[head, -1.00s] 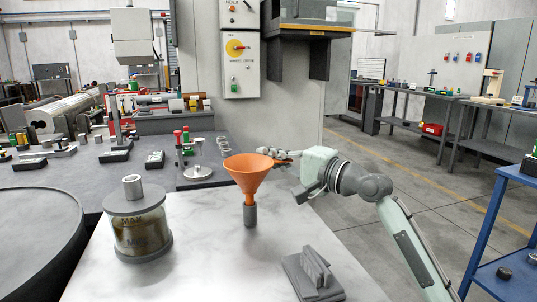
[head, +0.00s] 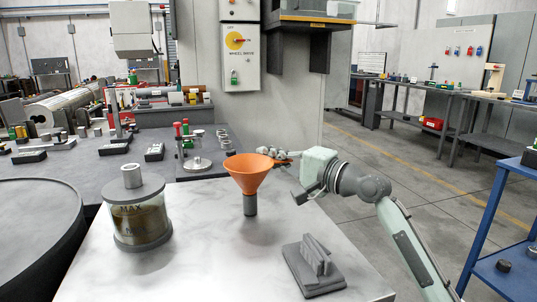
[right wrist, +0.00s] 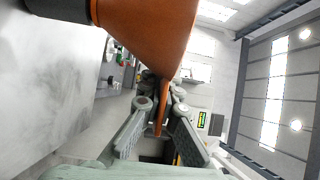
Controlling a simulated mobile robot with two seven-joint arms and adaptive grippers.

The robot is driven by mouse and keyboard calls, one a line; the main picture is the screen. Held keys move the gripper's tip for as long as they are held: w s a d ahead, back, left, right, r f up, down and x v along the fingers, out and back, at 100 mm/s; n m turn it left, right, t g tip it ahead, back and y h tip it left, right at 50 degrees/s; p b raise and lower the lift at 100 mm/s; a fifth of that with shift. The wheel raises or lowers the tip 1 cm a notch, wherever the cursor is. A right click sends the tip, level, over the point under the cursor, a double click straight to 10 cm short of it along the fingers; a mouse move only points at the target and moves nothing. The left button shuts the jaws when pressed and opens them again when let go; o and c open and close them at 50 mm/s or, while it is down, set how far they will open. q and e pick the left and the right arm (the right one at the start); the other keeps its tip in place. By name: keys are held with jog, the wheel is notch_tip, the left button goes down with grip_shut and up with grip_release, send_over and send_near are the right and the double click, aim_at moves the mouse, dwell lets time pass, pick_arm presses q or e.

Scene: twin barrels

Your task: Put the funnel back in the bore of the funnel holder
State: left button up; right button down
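The orange funnel (head: 250,173) stands upright with its wide mouth up, its cone directly above the grey cylindrical funnel holder (head: 250,206) on the pale marbled table. Its spout is hidden, seemingly inside the holder's bore. The cone's lower end appears to meet the holder's top. My right gripper (head: 284,158) is at the right side of the funnel's rim. In the right wrist view its fingers (right wrist: 161,101) are closed on an orange edge or tab of the funnel (right wrist: 150,30). The dark holder (right wrist: 60,8) shows at that view's upper left. My left gripper is not in view.
A lidded glass jar (head: 139,222) stands on the table (head: 215,265) to the left. A grey slotted block (head: 314,270) is at the front right. A dark bench (head: 95,175) with small parts lies behind. The table around the holder is clear.

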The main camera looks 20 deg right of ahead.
jog(key=shift+f, duration=0.15)
jog(key=c, duration=1.6)
grip_release()
jog(key=shift+c, duration=0.2)
jog(key=v, duration=1.2)
